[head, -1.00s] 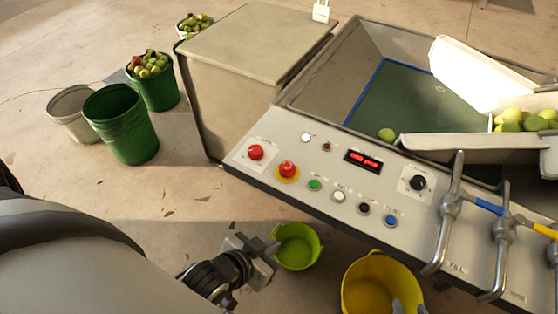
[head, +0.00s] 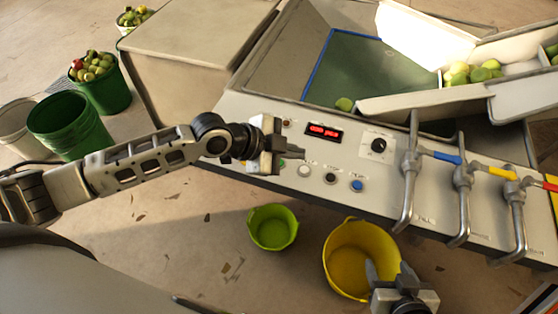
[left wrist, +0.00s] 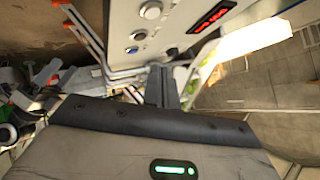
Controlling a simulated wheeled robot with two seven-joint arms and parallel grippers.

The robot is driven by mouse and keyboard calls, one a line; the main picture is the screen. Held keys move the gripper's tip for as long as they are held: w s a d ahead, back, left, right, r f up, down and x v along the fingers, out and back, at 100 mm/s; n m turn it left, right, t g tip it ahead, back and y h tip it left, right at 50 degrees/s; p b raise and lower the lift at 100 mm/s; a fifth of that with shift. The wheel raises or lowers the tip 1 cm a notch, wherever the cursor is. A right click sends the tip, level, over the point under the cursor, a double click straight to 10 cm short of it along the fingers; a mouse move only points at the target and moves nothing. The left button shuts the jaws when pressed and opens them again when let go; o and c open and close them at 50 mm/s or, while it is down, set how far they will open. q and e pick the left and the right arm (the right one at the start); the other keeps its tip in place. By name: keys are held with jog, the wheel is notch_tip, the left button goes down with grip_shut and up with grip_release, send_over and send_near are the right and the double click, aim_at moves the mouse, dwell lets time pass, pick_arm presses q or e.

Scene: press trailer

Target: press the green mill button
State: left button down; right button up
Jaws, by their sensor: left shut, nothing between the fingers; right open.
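The control panel (head: 400,195) of the press trailer slopes across the head view. My left gripper (head: 300,153) is shut and empty, over the panel's left part just below the red display (head: 323,132). I cannot tell whether the fingertips touch the panel. The left wrist view shows the shut fingers (left wrist: 162,85) near the panel. My right gripper (head: 386,272) is open and empty, low in front.
A black knob (head: 379,145) sits right of the display. Metal pipes with a blue handle (head: 447,158) and other coloured handles rise from the panel's right. A lime bucket (head: 273,228) and a yellow bucket (head: 346,250) stand on the floor below.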

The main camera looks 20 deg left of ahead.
pick_arm(q)
jog(key=w+a+r+m+g+y, duration=0.1)
jog(key=w+a+r+m, duration=0.1)
jog(key=a, duration=0.3)
jog(key=shift+w+a+r+m, duration=0.25)
jog(key=shift+r+m, duration=0.15)
jog(key=shift+r, duration=0.15)
jog(key=shift+d+f, duration=0.1)
notch_tip(320, 180, down, 8)
jog(key=b, duration=0.4)
jog(key=shift+f+b, duration=0.35)
jog(key=shift+b, duration=0.3)
pick_arm(e)
jog(key=shift+w+a+f, duration=0.15)
jog(key=shift+a+f, duration=0.15)
jog(key=shift+f, duration=0.25)
jog(key=shift+w+a+f, duration=0.15)
jog(key=shift+a+f, duration=0.1)
jog(key=shift+f, duration=0.3)
jog(key=shift+s+d, duration=0.1)
